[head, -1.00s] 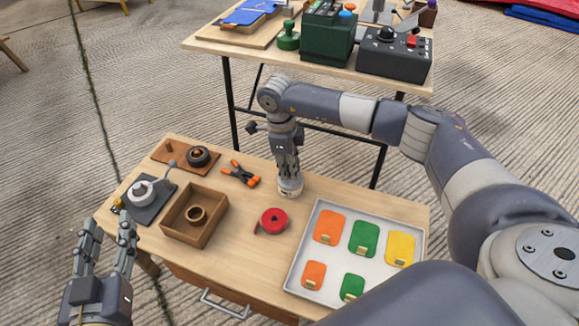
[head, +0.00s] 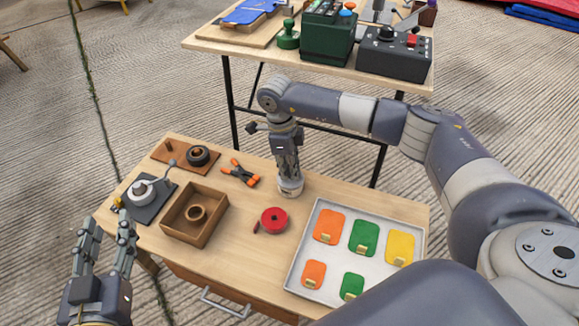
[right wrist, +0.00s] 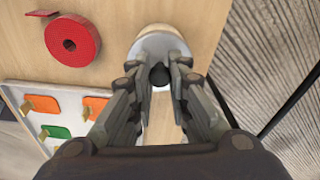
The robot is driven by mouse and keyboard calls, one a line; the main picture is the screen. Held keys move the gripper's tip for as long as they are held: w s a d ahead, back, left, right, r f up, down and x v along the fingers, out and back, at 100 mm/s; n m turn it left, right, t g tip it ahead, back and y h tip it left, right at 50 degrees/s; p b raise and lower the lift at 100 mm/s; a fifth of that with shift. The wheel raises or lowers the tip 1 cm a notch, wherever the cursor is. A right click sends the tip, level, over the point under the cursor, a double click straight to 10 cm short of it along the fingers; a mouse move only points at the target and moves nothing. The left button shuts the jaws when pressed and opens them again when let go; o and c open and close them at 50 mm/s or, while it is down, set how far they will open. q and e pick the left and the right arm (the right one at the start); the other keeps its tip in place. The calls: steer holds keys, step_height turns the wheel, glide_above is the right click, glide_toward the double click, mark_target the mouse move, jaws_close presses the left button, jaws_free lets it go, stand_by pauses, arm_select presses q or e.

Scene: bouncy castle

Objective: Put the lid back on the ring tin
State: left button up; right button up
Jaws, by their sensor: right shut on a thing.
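The ring tin (head: 290,190) is a small pale round tin standing on the wooden table below my right gripper (head: 289,174). In the right wrist view its cream edge (right wrist: 166,29) shows beyond a light grey round lid (right wrist: 150,45) with a dark knob (right wrist: 159,76). My right gripper (right wrist: 160,72) points down and is shut on the lid's knob. The lid is over the tin; I cannot tell whether it is fully seated. My left gripper (head: 106,224) is open and empty, off the table's left front corner.
A red roll (head: 274,220) lies left of the tray (head: 290,272) of coloured patches. It also shows in the right wrist view (right wrist: 72,40). An orange-tipped clamp (head: 240,173) and a brown box (head: 178,235) lie to the left. A second table (head: 205,44) stands behind.

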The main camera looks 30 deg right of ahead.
arm_select(q)
steer(key=shift+s+f, duration=0.1)
steer(key=shift+f, duration=0.15)
steer(key=shift+f, duration=0.25)
stand_by(0.4)
steer(key=shift+a, duration=0.1)
arm_select(e)
steer(key=o, duration=0.9)
steer(key=shift+c, duration=0.2)
steer(key=o, duration=0.5)
arm_select(q)
steer(key=shift+r, duration=0.1)
